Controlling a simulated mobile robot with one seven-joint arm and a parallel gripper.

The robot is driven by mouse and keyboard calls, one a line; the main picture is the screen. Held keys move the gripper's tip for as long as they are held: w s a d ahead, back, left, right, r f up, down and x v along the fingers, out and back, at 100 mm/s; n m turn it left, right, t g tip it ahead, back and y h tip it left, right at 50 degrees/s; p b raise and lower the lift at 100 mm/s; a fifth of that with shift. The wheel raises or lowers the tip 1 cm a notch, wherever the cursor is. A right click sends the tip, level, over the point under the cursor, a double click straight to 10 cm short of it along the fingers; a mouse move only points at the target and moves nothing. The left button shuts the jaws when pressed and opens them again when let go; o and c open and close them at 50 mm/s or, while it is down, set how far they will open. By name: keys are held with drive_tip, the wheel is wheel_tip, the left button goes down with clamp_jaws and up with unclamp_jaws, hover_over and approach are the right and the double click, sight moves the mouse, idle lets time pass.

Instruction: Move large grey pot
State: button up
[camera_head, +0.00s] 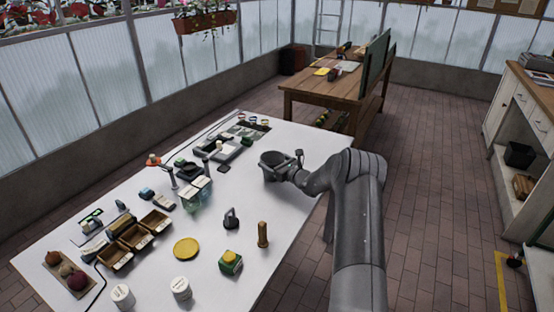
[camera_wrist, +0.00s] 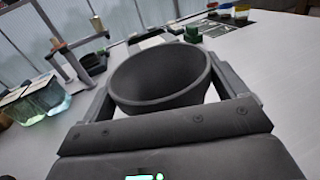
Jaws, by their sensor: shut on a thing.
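The large grey pot (camera_head: 270,168) is near the far right part of the white table (camera_head: 262,240). It is a dark, round, empty-looking vessel, upright or nearly so. In the wrist view the pot (camera_wrist: 158,80) sits between the two fingers of my gripper (camera_wrist: 160,85), its wide rim facing up. My gripper (camera_head: 293,167) also shows in the head view at the pot's right side and is shut on it. I cannot tell whether the pot's base touches the table.
Jars and a tool stand (camera_head: 173,178) are left of the pot. Wooden boxes (camera_head: 135,237), a yellow disc (camera_head: 187,248), a wooden peg (camera_head: 263,234) and white tins (camera_head: 181,288) stand nearer. The tabletop just in front of the pot is clear. A wooden bench (camera_head: 315,87) stands behind.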

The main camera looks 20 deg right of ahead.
drive_tip(key=s+a, duration=1.1)
drive_tip(key=shift+s+a, duration=0.35)
drive_tip(key=shift+s, duration=0.05)
idle(0.3)
drive_tip(key=o, duration=0.7)
drive_tip(key=v, duration=1)
drive_tip(key=shift+s+d, duration=0.15)
drive_tip(key=shift+s, duration=0.2)
drive_tip(key=shift+r, duration=0.1)
